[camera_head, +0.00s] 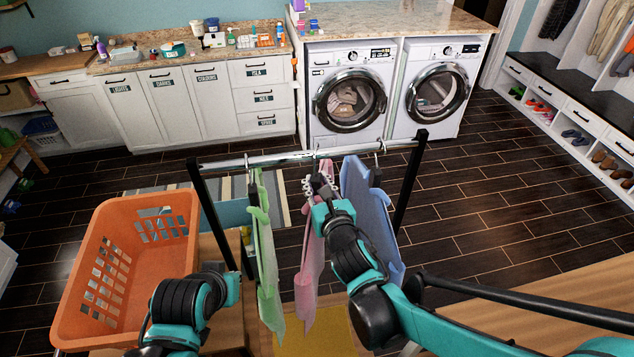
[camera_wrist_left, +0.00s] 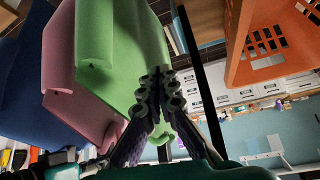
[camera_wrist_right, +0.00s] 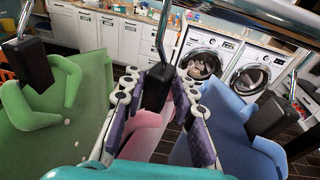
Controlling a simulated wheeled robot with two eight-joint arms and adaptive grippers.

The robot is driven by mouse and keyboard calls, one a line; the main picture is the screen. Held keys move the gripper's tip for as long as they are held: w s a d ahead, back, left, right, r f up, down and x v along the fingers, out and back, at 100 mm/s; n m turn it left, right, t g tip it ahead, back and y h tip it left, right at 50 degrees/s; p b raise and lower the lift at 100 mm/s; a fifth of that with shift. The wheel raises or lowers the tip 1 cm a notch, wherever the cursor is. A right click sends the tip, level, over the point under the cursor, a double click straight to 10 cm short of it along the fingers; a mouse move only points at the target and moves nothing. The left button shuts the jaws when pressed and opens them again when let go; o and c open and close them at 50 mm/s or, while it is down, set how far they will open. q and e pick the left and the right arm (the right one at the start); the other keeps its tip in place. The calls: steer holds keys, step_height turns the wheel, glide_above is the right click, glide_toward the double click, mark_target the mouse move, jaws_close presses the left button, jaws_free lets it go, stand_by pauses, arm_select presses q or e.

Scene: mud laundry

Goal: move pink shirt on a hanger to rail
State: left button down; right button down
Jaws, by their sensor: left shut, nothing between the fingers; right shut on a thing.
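The pink shirt (camera_head: 310,275) hangs between a green shirt (camera_head: 264,255) and a blue shirt (camera_head: 370,215) at the metal rail (camera_head: 285,159). My right gripper (camera_head: 318,185) is shut on the black middle part of its hanger (camera_wrist_right: 157,88), just below the rail. The hanger's hook (camera_wrist_right: 162,35) reaches up to the rail; whether it bears on it I cannot tell. The pink shirt is partly hidden by my fingers in the right wrist view. My left gripper (camera_wrist_left: 160,82) is shut and empty, close beside the green shirt in the left wrist view.
An orange laundry basket (camera_head: 75,300) stands left of the rack. Black posts (camera_head: 408,185) hold the rail at both ends. The green and blue shirts hang close on either side of my right gripper. Washing machines (camera_head: 347,98) stand behind, with open floor between.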

steer(key=c, duration=1.1)
jaws_free()
steer(key=shift+c, duration=0.2)
steer(key=v, duration=1.2)
